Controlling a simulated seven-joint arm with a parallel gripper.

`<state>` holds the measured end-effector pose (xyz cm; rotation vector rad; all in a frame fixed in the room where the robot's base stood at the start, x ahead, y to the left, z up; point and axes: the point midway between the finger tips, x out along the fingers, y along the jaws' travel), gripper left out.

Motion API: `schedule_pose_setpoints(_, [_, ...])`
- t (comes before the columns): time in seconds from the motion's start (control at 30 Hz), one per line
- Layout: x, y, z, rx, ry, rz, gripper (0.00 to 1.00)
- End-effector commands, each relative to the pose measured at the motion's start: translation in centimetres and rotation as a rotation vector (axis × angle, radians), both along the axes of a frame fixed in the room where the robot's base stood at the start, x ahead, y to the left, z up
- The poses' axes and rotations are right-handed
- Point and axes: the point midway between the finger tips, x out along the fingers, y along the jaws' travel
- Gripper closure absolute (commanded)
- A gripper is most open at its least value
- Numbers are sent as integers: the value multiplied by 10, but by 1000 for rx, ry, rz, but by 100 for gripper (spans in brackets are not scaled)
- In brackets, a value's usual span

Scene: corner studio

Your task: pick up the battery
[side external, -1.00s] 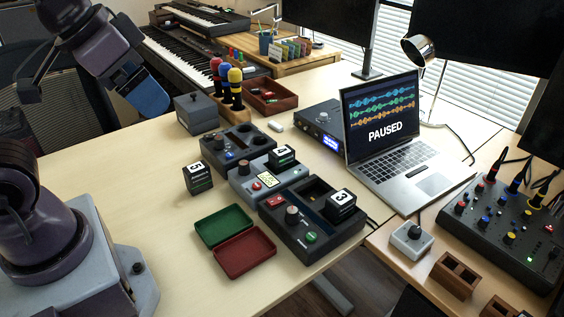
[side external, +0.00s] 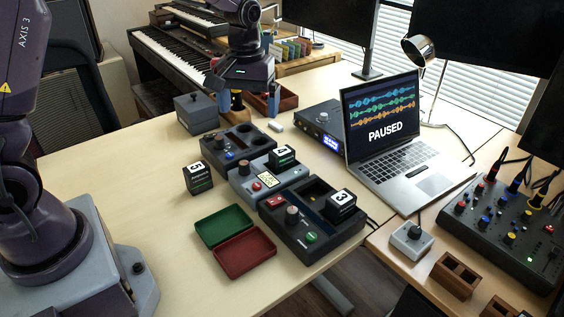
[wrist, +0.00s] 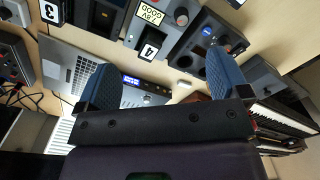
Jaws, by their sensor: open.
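No label names a battery. Several black numbered blocks look like batteries. The block marked 5 (side external: 197,178) stands alone on the table. The block marked 4 (side external: 282,157) sits in the middle grey device (side external: 243,187) and shows in the wrist view (wrist: 150,46). The block marked 3 (side external: 340,206) sits in the front black device (side external: 298,236) and is partly in the wrist view (wrist: 49,11). My gripper (side external: 243,103) is open, with nothing seen between its blue fingers. It hangs beyond the devices, apart from the blocks. Its fingers also show in the wrist view (wrist: 165,75).
A green tray (side external: 222,226) and a red tray (side external: 245,253) lie in front of the devices. A grey box (side external: 196,113) stands near my gripper. The laptop (side external: 405,165) and the mixer (side external: 508,229) are at right. The left tabletop is clear.

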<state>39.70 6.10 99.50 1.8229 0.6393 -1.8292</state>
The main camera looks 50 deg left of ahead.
Motion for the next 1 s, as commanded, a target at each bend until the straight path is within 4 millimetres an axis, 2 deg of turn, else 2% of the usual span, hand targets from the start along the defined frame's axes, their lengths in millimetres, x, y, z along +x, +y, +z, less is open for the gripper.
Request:
schedule_pose_setpoints(0.03, [15, 7, -17, 0, 25, 77, 6])
schedule_pose_setpoints(0.1, [32, 14, -36, 3, 44, 192, 6])
schedule_pose_setpoints(0.23, [62, 26, -64, 13, 59, 415, 6])
schedule_pose_setpoints(0.3, [78, 31, -71, 17, 49, 540, 6])
schedule_pose_setpoints(0.4, [95, 33, -60, 11, 10, 682, 6])
schedule_pose_setpoints(0.5, [100, 33, -54, 6, -4, 786, 6])
schedule_pose_setpoints(0.67, [98, 33, -60, 8, 4, 864, 6])
schedule_pose_setpoints(1.0, [97, 33, -119, 8, 6, 867, 6])
